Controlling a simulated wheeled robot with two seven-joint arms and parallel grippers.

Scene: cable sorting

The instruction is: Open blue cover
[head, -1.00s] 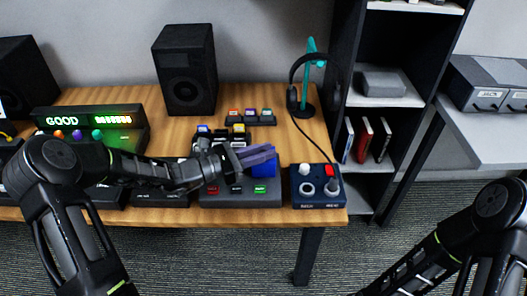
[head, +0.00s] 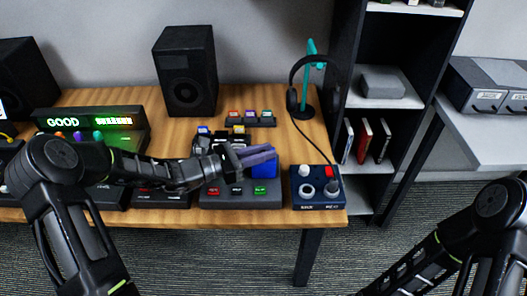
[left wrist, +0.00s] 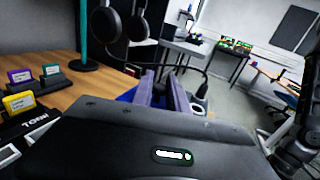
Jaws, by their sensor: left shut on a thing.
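The blue cover (head: 264,169) stands at the right end of a dark grey box (head: 240,200) with a red, a dark and a green button on its front. My left gripper (head: 262,152) reaches in from the left, its purple-grey fingers at the top of the cover. The fingers are shut on the blue cover, though they hide the contact itself. In the left wrist view the fingers (left wrist: 165,93) point away, with a bit of blue (left wrist: 128,95) beside them. My right arm shows at the lower right; its gripper is out of view.
A navy control box (head: 317,200) with knobs and a red switch is just right. Behind are coloured cartridges in a rack (head: 250,119), a teal headphone stand (head: 309,75) and a speaker (head: 186,70). The table's front edge is close.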

